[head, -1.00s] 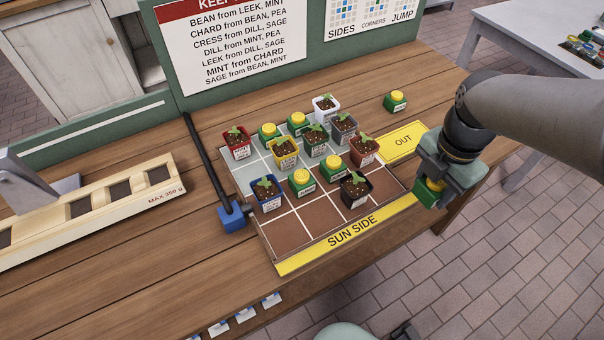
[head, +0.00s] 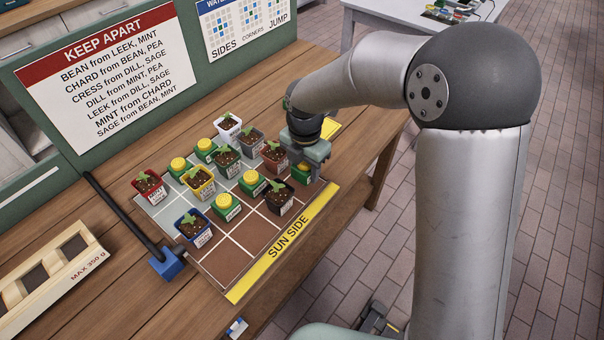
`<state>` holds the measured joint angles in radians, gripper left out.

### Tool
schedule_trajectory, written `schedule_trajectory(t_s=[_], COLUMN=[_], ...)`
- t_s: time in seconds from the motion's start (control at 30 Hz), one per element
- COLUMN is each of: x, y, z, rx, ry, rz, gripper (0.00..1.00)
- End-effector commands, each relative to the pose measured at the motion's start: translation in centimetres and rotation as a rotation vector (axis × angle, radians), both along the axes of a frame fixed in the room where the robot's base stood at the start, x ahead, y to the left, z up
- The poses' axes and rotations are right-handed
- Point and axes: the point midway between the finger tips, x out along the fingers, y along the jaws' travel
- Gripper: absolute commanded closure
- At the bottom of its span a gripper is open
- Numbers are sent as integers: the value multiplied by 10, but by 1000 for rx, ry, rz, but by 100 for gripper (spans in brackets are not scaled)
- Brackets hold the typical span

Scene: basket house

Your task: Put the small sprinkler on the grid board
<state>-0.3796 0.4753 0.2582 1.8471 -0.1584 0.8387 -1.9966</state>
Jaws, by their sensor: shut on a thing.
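My gripper (head: 302,170) is shut on a small sprinkler (head: 299,176), a green block mostly hidden by the jaws. It is at the right edge of the grid board (head: 243,238), beside a brown-red pot and a black pot. I cannot tell whether the sprinkler touches the board. The board holds potted seedlings and several other green sprinklers with yellow domes, such as one at its middle (head: 251,182) and one nearer the front (head: 227,206). Bare brown cells show along the yellow SUN SIDE strip (head: 285,245).
A black pot (head: 279,197) and a brown-red pot (head: 273,157) stand close to the gripper. The yellow OUT area (head: 331,128) is partly hidden by my arm. A blue-ended black rod (head: 125,218) lies left of the board. A KEEP APART sign (head: 105,75) stands behind.

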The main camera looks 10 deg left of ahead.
Motion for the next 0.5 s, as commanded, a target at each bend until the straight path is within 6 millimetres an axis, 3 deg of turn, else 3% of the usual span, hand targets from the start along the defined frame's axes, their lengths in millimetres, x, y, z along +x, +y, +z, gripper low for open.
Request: schedule_trajectory(t_s=[0.17, 0.4, 0.5], x=[4, 4, 5], y=[7, 7, 7], z=[-9, -39, -40], rx=[0, -1, 0], ry=[1, 2, 0], rz=[2, 0, 0], gripper=[79, 79, 79])
